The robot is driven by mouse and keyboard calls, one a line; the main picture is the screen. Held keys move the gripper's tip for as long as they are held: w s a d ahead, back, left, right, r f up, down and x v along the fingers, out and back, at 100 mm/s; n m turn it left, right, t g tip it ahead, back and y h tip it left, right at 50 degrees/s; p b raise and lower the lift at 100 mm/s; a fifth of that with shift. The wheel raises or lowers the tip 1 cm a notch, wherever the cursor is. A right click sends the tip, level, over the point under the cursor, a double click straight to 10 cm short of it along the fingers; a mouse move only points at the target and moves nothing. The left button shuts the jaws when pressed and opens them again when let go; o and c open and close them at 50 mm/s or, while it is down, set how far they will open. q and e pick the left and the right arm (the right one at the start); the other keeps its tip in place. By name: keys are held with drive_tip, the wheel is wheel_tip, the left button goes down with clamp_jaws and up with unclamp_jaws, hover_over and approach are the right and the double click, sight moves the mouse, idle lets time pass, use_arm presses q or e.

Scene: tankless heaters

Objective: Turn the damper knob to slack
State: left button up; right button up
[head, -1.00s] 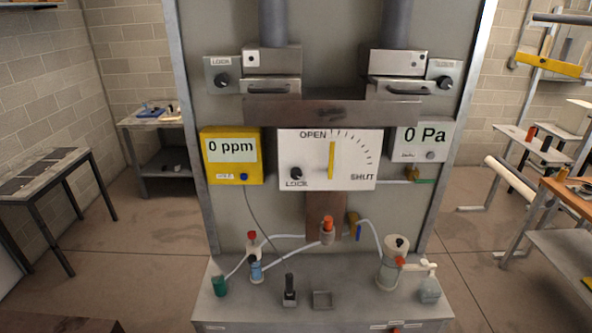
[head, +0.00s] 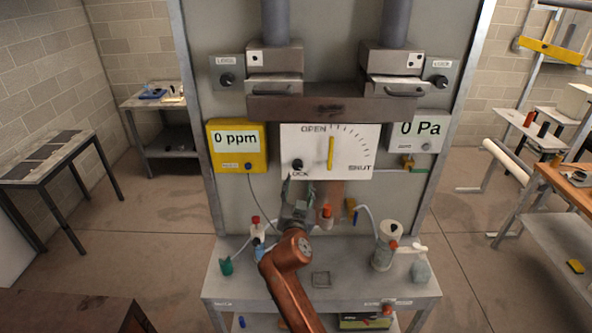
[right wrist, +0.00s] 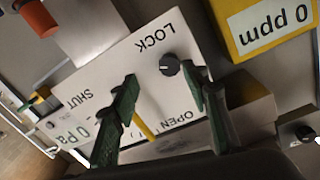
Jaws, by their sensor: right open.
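The black damper knob (head: 297,165) sits at the lower left of the white damper panel (head: 352,169), by the LOCK lettering. The panel's yellow pointer (head: 331,152) stands upright under OPEN. My right gripper (head: 298,184) reaches up from below, its fingers just beneath the knob in the head view. In the right wrist view, the picture is upside down and the knob (right wrist: 170,66) shows between the two green-grey fingertips of the open gripper (right wrist: 160,74), nearer the right one. I cannot tell whether a finger touches it. My left gripper is not in view.
A yellow 0 ppm meter (head: 240,160) is left of the panel, and a 0 Pa meter (head: 412,144) is right of it. Two more lock knobs (head: 227,80) (head: 440,80) sit higher up.

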sight(297, 168)
drive_tip(key=w, duration=0.2)
drive_tip(key=w+p, duration=0.1)
drive_tip(key=w, duration=0.2)
drive_tip(key=w+r, duration=0.1)
drive_tip(key=w, duration=0.2)
drive_tip(key=shift+a+r, duration=0.1)
drive_tip(key=shift+a, duration=0.2)
drive_tip(key=shift+c, duration=0.6)
clamp_jaws()
